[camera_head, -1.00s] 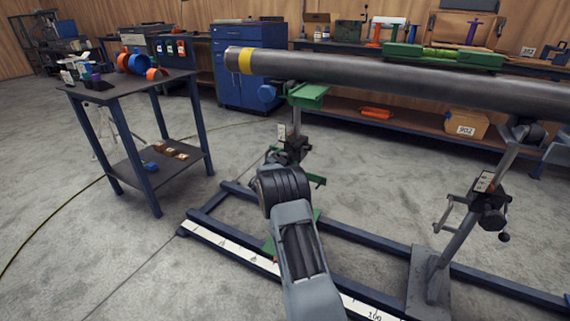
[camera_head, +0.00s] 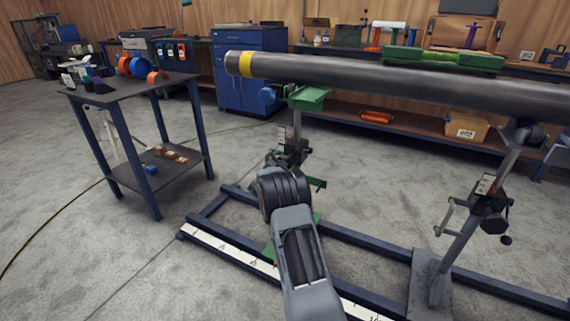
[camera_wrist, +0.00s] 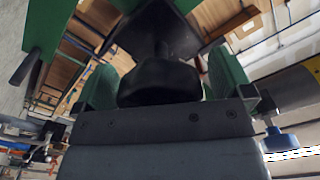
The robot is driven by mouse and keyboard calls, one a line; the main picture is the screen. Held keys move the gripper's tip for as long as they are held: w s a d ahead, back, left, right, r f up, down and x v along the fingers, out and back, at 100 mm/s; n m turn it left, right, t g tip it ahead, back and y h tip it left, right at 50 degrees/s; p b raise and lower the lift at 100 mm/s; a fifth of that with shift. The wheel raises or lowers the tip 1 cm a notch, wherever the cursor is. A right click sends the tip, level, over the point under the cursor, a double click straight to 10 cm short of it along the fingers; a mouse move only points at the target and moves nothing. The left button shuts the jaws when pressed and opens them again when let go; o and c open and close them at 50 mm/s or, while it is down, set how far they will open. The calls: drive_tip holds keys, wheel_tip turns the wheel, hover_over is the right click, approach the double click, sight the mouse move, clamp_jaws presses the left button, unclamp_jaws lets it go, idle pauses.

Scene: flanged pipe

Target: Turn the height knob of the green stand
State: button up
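The green stand (camera_head: 307,101) holds up the left part of the grey pipe (camera_head: 400,84). In the head view, my arm covers part of the stand's lower post, and my gripper is hidden behind it. In the wrist view, a round black knob (camera_wrist: 160,82) sits in the middle, right in front of my gripper's grey palm. My gripper (camera_wrist: 162,85) has one green finger on each side of the knob. The knob fills nearly all the gap between them. I cannot tell whether both fingers press on it.
A blue base frame (camera_head: 345,235) with a white scale strip lies under the stands. A grey stand (camera_head: 465,235) props the pipe at the right. A dark cart (camera_head: 135,90) stands at the left. The floor between the cart and the frame is clear.

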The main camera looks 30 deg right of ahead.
drive_tip(key=shift+a, duration=0.1)
drive_tip(key=p+v, duration=0.3)
drive_tip(key=v, duration=1)
drive_tip(key=shift+s+a+p, duration=0.25)
drive_tip(key=shift+p, duration=0.1)
